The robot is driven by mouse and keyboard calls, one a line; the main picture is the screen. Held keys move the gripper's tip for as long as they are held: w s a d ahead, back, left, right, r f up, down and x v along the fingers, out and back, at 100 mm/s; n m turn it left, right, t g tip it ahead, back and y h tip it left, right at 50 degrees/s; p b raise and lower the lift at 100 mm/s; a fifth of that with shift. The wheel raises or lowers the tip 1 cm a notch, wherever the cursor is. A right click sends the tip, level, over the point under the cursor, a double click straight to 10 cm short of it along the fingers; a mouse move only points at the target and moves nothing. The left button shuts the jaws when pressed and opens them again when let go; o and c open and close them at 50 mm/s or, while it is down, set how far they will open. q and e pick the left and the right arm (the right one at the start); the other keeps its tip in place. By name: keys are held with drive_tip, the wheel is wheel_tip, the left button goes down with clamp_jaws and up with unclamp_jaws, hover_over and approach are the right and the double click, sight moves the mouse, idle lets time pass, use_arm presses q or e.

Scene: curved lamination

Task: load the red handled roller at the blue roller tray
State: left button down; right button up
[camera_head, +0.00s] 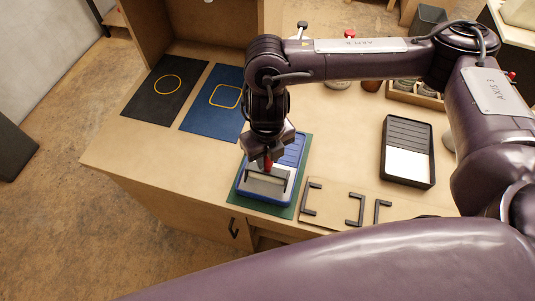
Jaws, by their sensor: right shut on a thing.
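The blue roller tray (293,154) stands on a green mat (247,197) near the front edge of the table. Its ridged ramp is at the far end and its pale well is at the near end. My right gripper (268,158) points down over the tray and is shut on the red handle of the roller (269,164). The roller's dark frame and grey cylinder lie over the tray's near well. I cannot tell whether the cylinder touches the bottom. The gripper covers part of the tray. My left gripper is not in view.
A black tray (390,180) with a white well stands to the right. A board with dark brackets (338,218) lies at the front edge. A black mat (140,103) and a blue mat (201,124) lie at the left. My right arm spans the back of the table.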

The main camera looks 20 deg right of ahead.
drive_tip(key=shift+f+b, duration=0.45)
drive_tip(key=shift+f, duration=0.05)
idle(0.8)
idle(0.9)
wheel_tip(320, 180, up, 7)
drive_tip(key=p, duration=0.7)
idle(0.8)
